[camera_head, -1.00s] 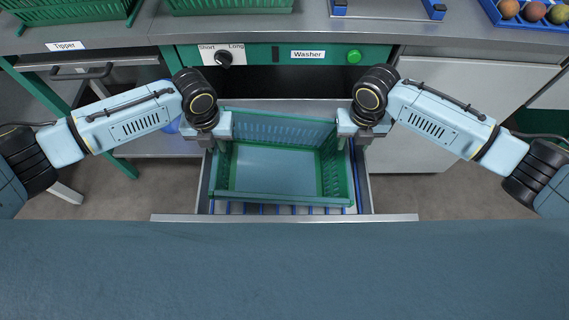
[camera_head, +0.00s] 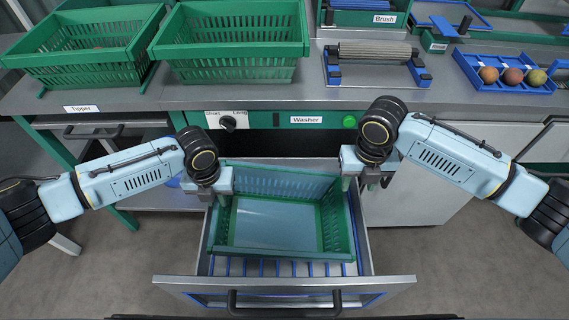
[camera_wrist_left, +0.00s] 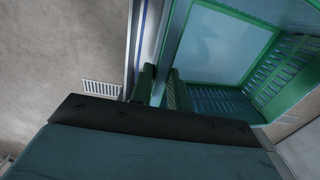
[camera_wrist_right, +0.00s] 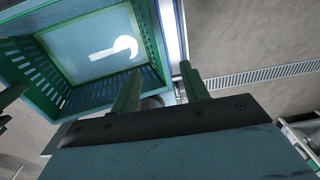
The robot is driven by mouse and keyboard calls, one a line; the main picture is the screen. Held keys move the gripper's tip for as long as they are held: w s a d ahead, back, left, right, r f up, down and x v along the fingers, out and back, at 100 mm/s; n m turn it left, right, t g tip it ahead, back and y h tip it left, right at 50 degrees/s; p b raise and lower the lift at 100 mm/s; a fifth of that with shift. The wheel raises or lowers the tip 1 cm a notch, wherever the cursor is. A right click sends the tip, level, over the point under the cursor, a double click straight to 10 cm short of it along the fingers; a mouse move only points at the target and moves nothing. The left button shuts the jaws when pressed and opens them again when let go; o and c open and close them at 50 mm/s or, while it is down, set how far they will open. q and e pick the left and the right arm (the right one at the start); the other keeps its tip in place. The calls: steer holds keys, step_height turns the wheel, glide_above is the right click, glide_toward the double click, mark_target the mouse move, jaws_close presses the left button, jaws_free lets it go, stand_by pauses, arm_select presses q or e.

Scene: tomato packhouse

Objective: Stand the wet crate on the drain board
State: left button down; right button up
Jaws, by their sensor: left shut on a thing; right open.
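The wet crate (camera_head: 285,248), green with slotted walls and a shiny floor, sits upright in the open washer drawer (camera_head: 290,282). Its inside also shows in the left wrist view (camera_wrist_left: 215,45) and the right wrist view (camera_wrist_right: 95,45). My left gripper (camera_head: 223,192) is shut on the crate's left wall; its fingers show in the left wrist view (camera_wrist_left: 161,90). My right gripper (camera_head: 362,180) is open at the crate's right rim. Its fingers stand apart in the right wrist view (camera_wrist_right: 160,88); whether the rim lies between them is unclear. I cannot identify the drain board.
Two green crates (camera_head: 232,45) (camera_head: 85,50) stand on the counter (camera_head: 290,90) behind the drawer. A roller (camera_head: 375,52) and a blue tray (camera_head: 505,82) with fruit are at the right. The washer's knob (camera_head: 228,122) and green button (camera_head: 349,121) are above the drawer.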

arm_select(q)
steer(key=shift+r, duration=0.1)
arm_select(e)
steer(key=shift+r, duration=0.1)
stand_by(0.3)
arm_select(q)
steer(key=w+r, duration=0.3)
steer(key=r, duration=2.2)
steer(key=w+r, duration=0.4)
steer(key=r, duration=2.1)
steer(key=shift+w, duration=0.2)
arm_select(e)
steer(key=w+r, duration=0.3)
steer(key=r, duration=2.2)
steer(key=w+r, duration=0.4)
steer(key=r, duration=2.1)
steer(key=shift+w, duration=0.15)
arm_select(q)
steer(key=shift+f, duration=0.1)
arm_select(e)
steer(key=shift+f, duration=0.1)
